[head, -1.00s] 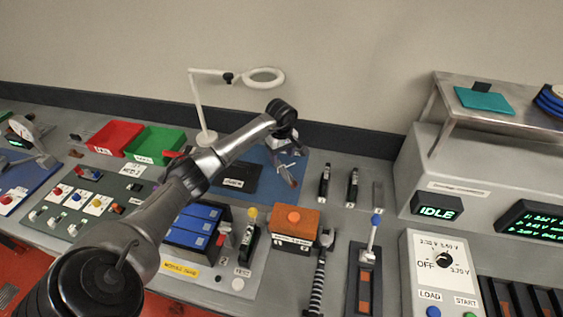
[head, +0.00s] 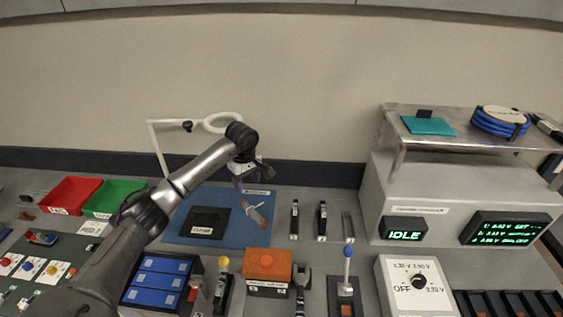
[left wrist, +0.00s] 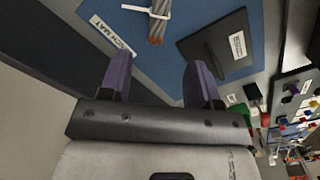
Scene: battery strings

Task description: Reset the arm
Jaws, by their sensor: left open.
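My left arm reaches in from the left in the head view. Its gripper (head: 240,182) hangs over the back edge of the blue mat (head: 180,230). In the left wrist view the two purple fingers (left wrist: 160,70) are spread apart with nothing between them. A pale, stick-like piece with a white band and an orange-brown end (head: 255,213) lies on the mat, apart from the fingers. It also shows beyond the fingertips in the left wrist view (left wrist: 158,22). My right gripper is in neither view.
A black pad (head: 207,220) lies on the mat. A white ring-headed stand (head: 157,150) rises behind the arm. Red (head: 70,194) and green (head: 112,197) bins stand left. An orange-topped box (head: 267,264) is in front; the grey station reading IDLE (head: 404,235) stands right.

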